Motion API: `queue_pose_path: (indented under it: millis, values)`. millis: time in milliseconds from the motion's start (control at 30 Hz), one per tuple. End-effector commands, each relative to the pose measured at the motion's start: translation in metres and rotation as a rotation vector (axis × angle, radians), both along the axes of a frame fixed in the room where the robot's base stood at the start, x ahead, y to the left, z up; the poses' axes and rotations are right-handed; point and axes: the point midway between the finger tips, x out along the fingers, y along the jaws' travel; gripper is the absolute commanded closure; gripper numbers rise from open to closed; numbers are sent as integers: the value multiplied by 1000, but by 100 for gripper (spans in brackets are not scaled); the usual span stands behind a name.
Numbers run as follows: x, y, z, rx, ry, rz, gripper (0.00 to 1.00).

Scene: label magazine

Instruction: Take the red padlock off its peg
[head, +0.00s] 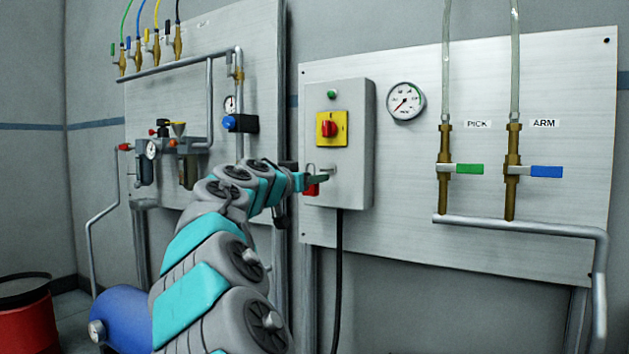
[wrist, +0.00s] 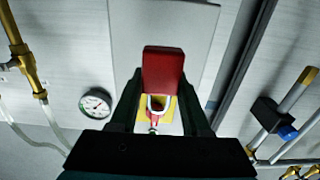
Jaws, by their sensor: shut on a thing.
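The red padlock is between my gripper's fingers (wrist: 162,92). In the wrist view its red body (wrist: 164,68) fills the gap between the dark fingers, and its pale shackle (wrist: 150,104) shows below the body. In the head view my gripper (head: 317,177) is at the front of the grey control box, with part of the padlock (head: 312,190) showing just below it. A small peg (head: 333,169) sticks out of the box front close to the fingertips. I cannot tell whether the shackle is around the peg or clear of it.
The grey box (head: 355,185) carries a yellow plate with a red rotary switch (head: 328,129) above my gripper. A gauge (head: 405,101) and valves with green (head: 470,169) and blue (head: 546,171) handles are to the right. A black cable (head: 338,270) hangs below.

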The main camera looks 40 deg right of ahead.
Motion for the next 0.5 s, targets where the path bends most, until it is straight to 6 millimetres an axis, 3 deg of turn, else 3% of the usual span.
queue_pose_path:
  millis: [500]
  values:
    - [-8, 17, 0, -1, -1, -1, 100]
